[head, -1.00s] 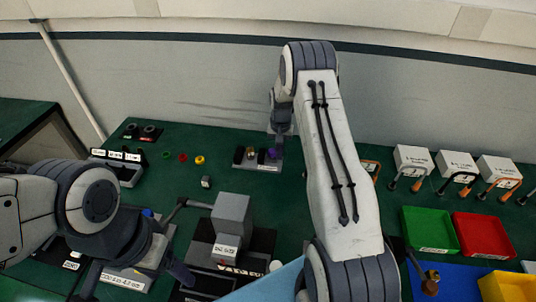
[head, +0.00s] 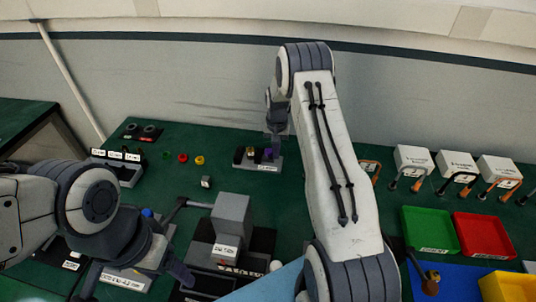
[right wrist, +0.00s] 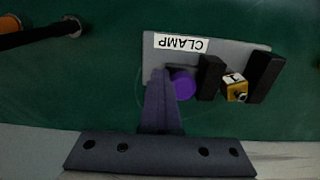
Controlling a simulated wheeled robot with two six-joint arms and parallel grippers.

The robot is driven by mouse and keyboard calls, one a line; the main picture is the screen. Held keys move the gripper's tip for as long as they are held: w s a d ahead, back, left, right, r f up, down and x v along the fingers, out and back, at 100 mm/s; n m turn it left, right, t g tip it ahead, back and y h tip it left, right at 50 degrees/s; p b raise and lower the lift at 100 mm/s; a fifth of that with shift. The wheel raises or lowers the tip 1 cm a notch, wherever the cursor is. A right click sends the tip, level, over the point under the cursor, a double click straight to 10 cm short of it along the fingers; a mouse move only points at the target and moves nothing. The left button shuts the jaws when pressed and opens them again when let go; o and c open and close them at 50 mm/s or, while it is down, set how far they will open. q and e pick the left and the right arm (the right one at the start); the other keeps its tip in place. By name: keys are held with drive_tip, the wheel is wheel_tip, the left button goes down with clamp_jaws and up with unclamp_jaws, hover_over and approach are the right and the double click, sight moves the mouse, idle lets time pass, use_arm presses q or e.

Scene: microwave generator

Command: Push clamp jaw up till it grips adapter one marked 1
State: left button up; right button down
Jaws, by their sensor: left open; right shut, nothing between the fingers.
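The clamp (head: 262,166) is a grey plate labelled CLAMP, at the back middle of the green bench. In the right wrist view, adapter one (right wrist: 235,88), a gold block marked 1, sits between the dark sliding jaw (right wrist: 210,77) and the dark fixed jaw (right wrist: 265,76). The sliding jaw is very close to the adapter; I cannot tell whether they touch. A purple knob (right wrist: 183,84) is behind the sliding jaw. My right gripper (right wrist: 160,78) is shut and empty, beside the knob and apparently against it. My left gripper (head: 136,284) is open and empty at the front left.
A grey block-shaped device (head: 231,215) stands in the front middle. Small green, red and yellow rings (head: 183,158) lie left of the clamp. Green (head: 430,230) and red (head: 483,234) bins and white boxes (head: 413,158) with cables are on the right.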

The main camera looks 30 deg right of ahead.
drive_tip(key=shift+w+a, duration=0.75)
drive_tip(key=shift+a, duration=0.2)
idle(1.1)
drive_tip(key=shift+s+d, duration=0.15)
drive_tip(key=shift+d, duration=0.05)
drive_tip(key=shift+s+d, duration=0.25)
drive_tip(key=shift+d, duration=0.1)
wheel_tip(320, 180, up, 8)
drive_tip(key=p, duration=0.5)
idle(0.5)
